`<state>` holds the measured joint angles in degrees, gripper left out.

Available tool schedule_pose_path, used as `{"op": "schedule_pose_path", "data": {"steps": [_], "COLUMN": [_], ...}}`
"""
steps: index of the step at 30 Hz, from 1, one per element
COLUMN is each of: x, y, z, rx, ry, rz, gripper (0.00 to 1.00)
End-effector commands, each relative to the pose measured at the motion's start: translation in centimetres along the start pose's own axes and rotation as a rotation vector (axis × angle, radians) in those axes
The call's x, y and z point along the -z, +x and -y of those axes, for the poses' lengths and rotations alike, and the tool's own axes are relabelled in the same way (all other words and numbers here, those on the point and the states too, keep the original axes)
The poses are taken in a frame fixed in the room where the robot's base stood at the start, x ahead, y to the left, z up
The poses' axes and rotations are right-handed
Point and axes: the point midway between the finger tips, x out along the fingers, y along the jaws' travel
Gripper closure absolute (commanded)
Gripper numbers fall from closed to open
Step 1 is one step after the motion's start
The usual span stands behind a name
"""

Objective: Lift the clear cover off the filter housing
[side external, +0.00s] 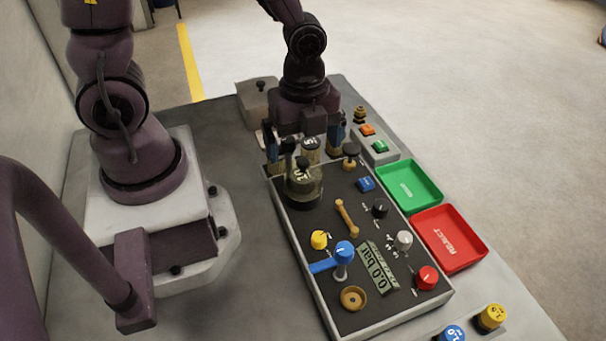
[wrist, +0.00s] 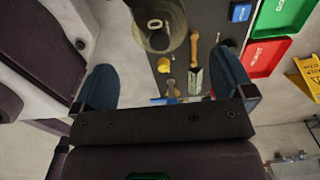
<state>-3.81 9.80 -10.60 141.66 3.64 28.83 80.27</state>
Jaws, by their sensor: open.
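The clear cover (side external: 304,190) is a smoky see-through dome with a dark knob on top, standing on the far left end of the dark panel. A cylinder with a pale number shows through it. In the wrist view the round cover (wrist: 160,38) is at the top edge, partly cut off. My gripper (side external: 305,147) is open, its two blue-padded fingers pointing down just behind the cover. In the wrist view the gripper (wrist: 165,82) is empty between its fingers, and the cover lies beyond them.
Green (side external: 409,187) and red (side external: 450,240) trays sit to the right. A grey box (side external: 257,103) stands behind.

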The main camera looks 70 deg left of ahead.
Motion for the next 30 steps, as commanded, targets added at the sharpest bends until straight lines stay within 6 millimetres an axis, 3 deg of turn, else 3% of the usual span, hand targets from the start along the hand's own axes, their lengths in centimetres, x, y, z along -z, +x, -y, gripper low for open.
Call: {"op": "schedule_pose_path", "data": {"steps": [3, 11, 20, 30], "x": [0.0, -0.1, -0.5, -0.5], "y": [1.6, 3.3, 7.0, 7.6], "z": [0.0, 0.0, 0.0, 0.1], "rx": [-0.005, -0.003, -0.003, 0.002], "ry": [0.001, 0.0, -0.001, -0.002], "rz": [0.001, 0.001, 0.0, 0.001], "gripper": [0.0, 0.0, 0.0, 0.0]}}
